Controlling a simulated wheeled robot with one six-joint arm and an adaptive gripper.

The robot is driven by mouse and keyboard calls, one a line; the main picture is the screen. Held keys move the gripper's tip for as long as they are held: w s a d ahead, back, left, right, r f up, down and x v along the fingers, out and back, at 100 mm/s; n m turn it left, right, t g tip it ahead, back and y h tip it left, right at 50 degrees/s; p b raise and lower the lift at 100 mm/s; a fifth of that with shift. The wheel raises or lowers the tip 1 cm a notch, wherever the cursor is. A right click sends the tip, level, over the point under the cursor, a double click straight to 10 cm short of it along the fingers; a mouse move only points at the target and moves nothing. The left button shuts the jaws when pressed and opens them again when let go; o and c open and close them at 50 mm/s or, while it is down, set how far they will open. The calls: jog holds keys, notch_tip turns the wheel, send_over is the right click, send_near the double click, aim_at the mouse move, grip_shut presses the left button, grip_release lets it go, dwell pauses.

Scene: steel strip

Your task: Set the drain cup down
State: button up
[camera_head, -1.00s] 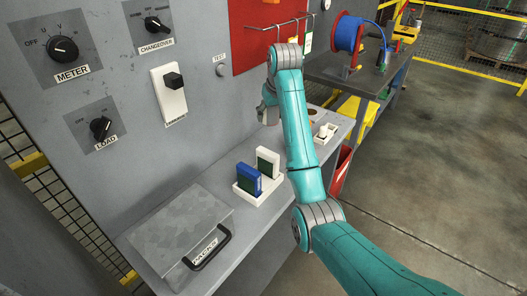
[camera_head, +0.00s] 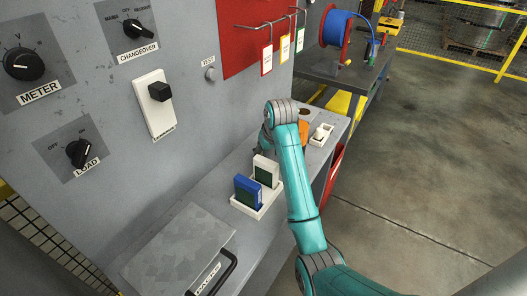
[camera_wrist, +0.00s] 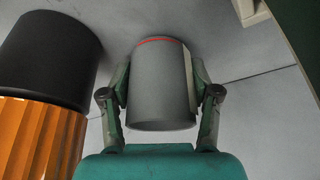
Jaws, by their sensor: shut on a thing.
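The drain cup looks to be the grey cylinder (camera_wrist: 160,90) with a red line near its far end in the wrist view. My gripper (camera_wrist: 161,78) is shut on it, one finger on each side. A grey surface lies behind the cup; I cannot tell whether the cup touches it. In the head view my gripper (camera_head: 265,141) is low over the bench (camera_head: 234,225), behind the white holder, and is mostly hidden by my arm. The cup cannot be made out there.
An orange ribbed thing with a black top (camera_wrist: 45,60) stands close left of the cup. A small white tray (camera_head: 320,135) is right of my wrist. A grey panel (camera_head: 205,110) rises behind.

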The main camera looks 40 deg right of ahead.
jog(key=shift+f, duration=0.2)
jog(key=o, duration=0.9)
jog(key=shift+f, duration=0.1)
